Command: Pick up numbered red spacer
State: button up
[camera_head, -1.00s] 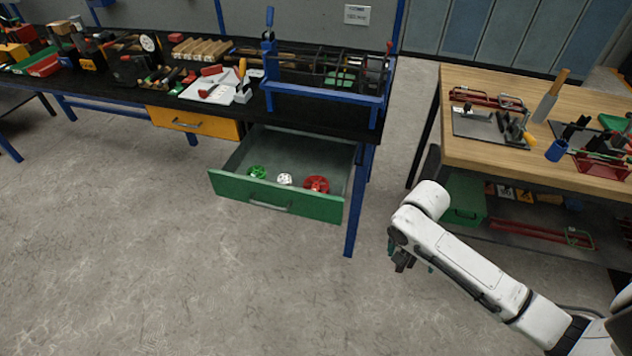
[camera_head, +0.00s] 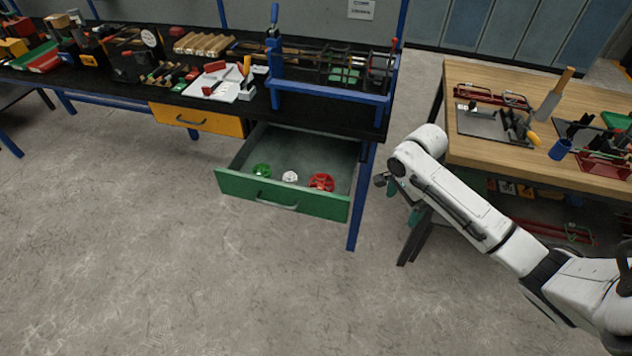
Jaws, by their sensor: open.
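The red spacer (camera_head: 321,182) is a round, wheel-like piece lying at the right inside the open green drawer (camera_head: 283,199). A white spacer (camera_head: 290,176) lies just left of it, and a green spacer (camera_head: 262,170) lies further left. Any number on the red spacer is too small to read. My gripper (camera_head: 398,198) is in the air to the right of the drawer, past the blue bench leg. It is small in the picture and partly hidden by my arm; its jaws are apart, with nothing seen between them.
The dark bench (camera_head: 215,100) with a blue rebar jig (camera_head: 330,92) stands above the drawer. A blue bench leg (camera_head: 362,200) stands between the drawer and my gripper. A wooden table (camera_head: 480,147) with tools stands at right. The floor in front is clear.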

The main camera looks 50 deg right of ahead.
aim_at(321, 184)
jog(key=i, duration=0.9)
